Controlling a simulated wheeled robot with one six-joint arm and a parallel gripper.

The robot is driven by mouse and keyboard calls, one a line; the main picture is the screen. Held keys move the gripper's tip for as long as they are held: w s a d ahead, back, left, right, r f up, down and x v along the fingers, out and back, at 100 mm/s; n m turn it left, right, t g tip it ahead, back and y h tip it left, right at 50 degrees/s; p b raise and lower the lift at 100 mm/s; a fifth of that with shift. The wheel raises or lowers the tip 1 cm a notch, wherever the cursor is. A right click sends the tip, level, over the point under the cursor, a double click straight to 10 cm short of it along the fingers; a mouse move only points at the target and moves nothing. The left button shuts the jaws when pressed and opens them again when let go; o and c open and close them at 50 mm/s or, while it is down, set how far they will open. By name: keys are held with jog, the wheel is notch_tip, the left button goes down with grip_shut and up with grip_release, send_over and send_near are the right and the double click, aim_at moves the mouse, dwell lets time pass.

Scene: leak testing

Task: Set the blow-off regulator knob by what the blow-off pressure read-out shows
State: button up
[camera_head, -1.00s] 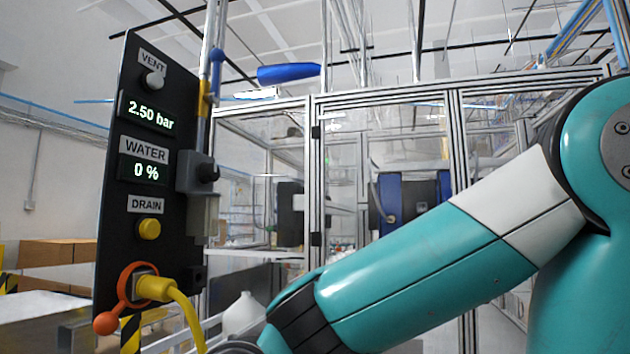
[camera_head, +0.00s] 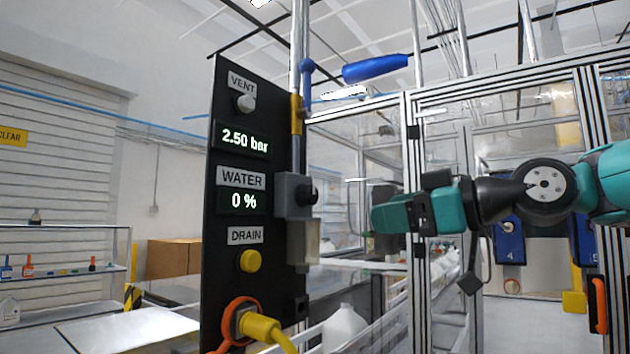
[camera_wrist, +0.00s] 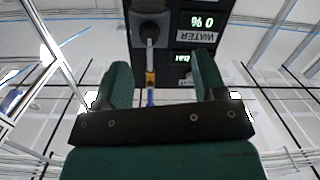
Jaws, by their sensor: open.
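A black panel (camera_head: 222,300) stands left of centre in the head view. Its upper read-out (camera_head: 243,140) shows 2.50 bar; no label reading blow-off is visible. A grey regulator-like body (camera_head: 284,190) with a dark round knob (camera_head: 308,194) sits at the panel's right edge. I cannot tell for sure that this is the blow-off knob. In the wrist view the knob (camera_wrist: 149,32) shows upside down, ahead of my fingers and slightly left of centre. My gripper (camera_head: 378,217) is open and empty, right of the knob and apart from it. Its two green fingers also show in the wrist view (camera_wrist: 160,68).
The panel also has a VENT knob (camera_head: 245,103), a WATER read-out (camera_head: 242,202) at 0 %, a yellow DRAIN button (camera_head: 250,261) and a yellow plug (camera_head: 262,328). A framed enclosure (camera_head: 412,170) stands behind my arm.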

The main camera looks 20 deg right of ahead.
notch_tip(320, 180, up, 4)
jog(key=d+t, duration=0.1)
jog(key=d, duration=0.1)
jog(key=p, duration=0.8)
send_near(314, 194)
jog(key=shift+n, duration=0.4)
jog(key=x, duration=0.9)
jog(key=shift+w+a+r, duration=0.2)
jog(key=shift+w+a+f, duration=0.15)
jog(key=shift+w+a, duration=0.1)
jog(key=shift+w, duration=0.15)
jog(key=c, duration=0.9)
jog(key=shift+c, duration=0.2)
